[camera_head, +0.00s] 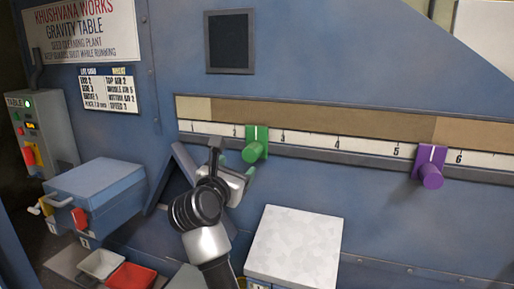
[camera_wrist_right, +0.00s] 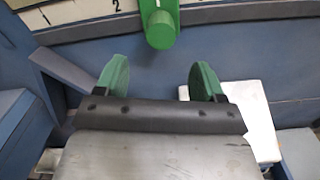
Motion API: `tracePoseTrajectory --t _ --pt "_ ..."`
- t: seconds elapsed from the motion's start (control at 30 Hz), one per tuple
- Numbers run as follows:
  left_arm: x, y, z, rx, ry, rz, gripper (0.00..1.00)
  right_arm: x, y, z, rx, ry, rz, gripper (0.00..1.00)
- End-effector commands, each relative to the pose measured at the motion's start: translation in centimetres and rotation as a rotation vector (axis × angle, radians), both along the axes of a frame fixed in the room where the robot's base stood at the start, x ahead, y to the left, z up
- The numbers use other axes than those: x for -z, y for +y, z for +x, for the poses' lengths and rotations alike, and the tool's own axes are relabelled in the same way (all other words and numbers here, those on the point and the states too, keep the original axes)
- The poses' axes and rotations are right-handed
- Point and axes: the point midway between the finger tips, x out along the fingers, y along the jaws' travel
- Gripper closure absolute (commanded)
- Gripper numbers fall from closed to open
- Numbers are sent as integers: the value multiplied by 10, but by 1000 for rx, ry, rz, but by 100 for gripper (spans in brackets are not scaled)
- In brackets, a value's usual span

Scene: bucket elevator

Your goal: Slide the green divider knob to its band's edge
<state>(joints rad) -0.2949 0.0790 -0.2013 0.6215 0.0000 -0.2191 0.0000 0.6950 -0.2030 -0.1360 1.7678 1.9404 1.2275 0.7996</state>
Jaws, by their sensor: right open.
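The green divider knob (camera_head: 254,150) sits on a numbered rail (camera_head: 310,142) between marks 2 and 3. In the right wrist view the green knob (camera_wrist_right: 161,28) is above and ahead of the jaws. My right gripper (camera_head: 237,167) is just below and left of the knob in the head view. In the right wrist view its jaws (camera_wrist_right: 160,77) are open with green fingertips, and nothing shows between them. A colour band (camera_head: 320,112) above the scale goes from pale at the left to darker brown, with a colour edge near the purple knob. My left gripper is not in view.
A purple knob (camera_head: 431,175) sits on the same rail between 5 and 6. A white-topped block (camera_head: 297,243) stands below the rail. A blue box (camera_head: 95,190) with a handle, plus white and red trays (camera_head: 132,276), are at the lower left.

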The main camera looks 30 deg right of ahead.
Motion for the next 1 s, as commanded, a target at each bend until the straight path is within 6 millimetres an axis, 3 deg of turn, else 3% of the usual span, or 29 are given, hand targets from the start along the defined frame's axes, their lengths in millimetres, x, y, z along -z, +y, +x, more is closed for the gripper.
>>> tracePoseTrajectory --t 0.17,0.5,0.7,1.0 --pt "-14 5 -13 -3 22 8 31 -4 -22 17 6 3 -5 31" --pt "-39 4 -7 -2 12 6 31 -4 -66 58 4 2 -3 31" --pt "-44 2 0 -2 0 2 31 -1 -77 68 1 -1 -1 31" --pt "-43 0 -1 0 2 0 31 0 -78 69 1 0 0 32"
